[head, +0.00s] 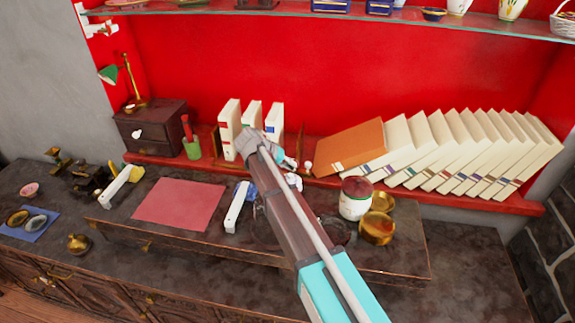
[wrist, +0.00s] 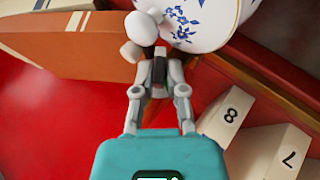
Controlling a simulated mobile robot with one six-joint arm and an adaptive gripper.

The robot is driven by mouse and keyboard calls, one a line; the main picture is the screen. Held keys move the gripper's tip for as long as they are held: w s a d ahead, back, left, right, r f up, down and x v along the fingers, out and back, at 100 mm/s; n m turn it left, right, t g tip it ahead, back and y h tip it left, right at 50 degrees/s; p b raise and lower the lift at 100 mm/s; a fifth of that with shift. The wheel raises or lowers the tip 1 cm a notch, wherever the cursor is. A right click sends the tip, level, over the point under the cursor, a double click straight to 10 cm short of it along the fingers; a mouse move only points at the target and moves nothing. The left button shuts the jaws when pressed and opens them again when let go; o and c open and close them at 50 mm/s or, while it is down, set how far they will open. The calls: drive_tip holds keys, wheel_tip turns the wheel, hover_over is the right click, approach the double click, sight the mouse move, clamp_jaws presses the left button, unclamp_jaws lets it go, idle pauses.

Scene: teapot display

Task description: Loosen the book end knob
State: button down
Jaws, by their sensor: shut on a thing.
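My gripper (wrist: 158,72) is shut on a small dark piece between its fingertips, which I take to be the book end knob (wrist: 158,68); the fingers hide most of it. In the head view my gripper (head: 289,162) reaches to the red shelf, just left of an upright brown book end (head: 301,142). My arm hides part of that spot. White books (head: 229,128) with red, green and blue labels stand left of the book end. A small pale ball (wrist: 132,53) shows beside the left fingertip in the wrist view.
A white pot with blue flowers (wrist: 205,18) lies close beyond my fingertips. An orange book (head: 350,147) and leaning cream books (head: 465,155) fill the shelf's right. A red-lidded jar (head: 355,199) and brass bowls (head: 378,228) stand right of my arm.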

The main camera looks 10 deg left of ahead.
idle(0.6)
drive_tip(key=c, duration=0.7)
unclamp_jaws()
drive_tip(key=shift+c, duration=0.2)
drive_tip(key=shift+d+r, duration=0.1)
drive_tip(key=shift+r, duration=0.05)
